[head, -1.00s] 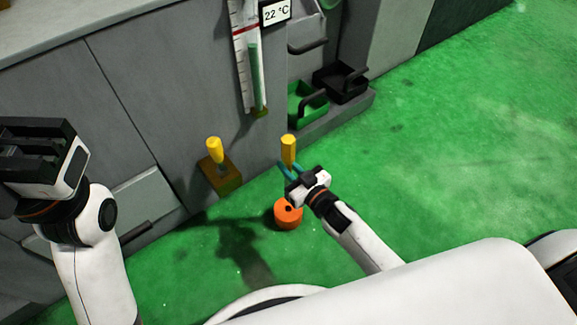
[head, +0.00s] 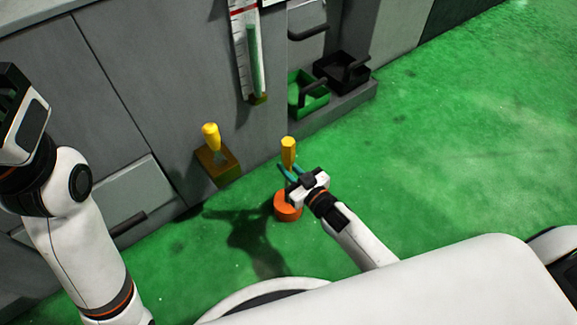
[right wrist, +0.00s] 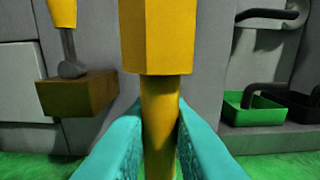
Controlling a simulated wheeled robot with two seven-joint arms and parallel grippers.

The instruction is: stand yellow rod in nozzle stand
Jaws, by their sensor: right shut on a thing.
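The yellow rod (head: 288,151) has a thick faceted top and a thinner round shaft, and it is upright. My right gripper (head: 291,172) is shut on the shaft just below the top; the teal fingers close around it in the right wrist view (right wrist: 160,130). An orange round stand (head: 286,208), apparently the nozzle stand, is on the green floor right below the gripper. The gripper hides part of its top, so I cannot tell whether the rod's lower end is in it. My left gripper (head: 14,100) is at the far left, its fingers partly cut off.
A brown block (head: 222,171) with a yellow-handled tool (head: 211,137) stands left of the rod, against the grey cabinet (head: 130,75). A green bin (head: 308,98) and a black bin (head: 342,72) are on a ledge behind. The floor to the right is clear.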

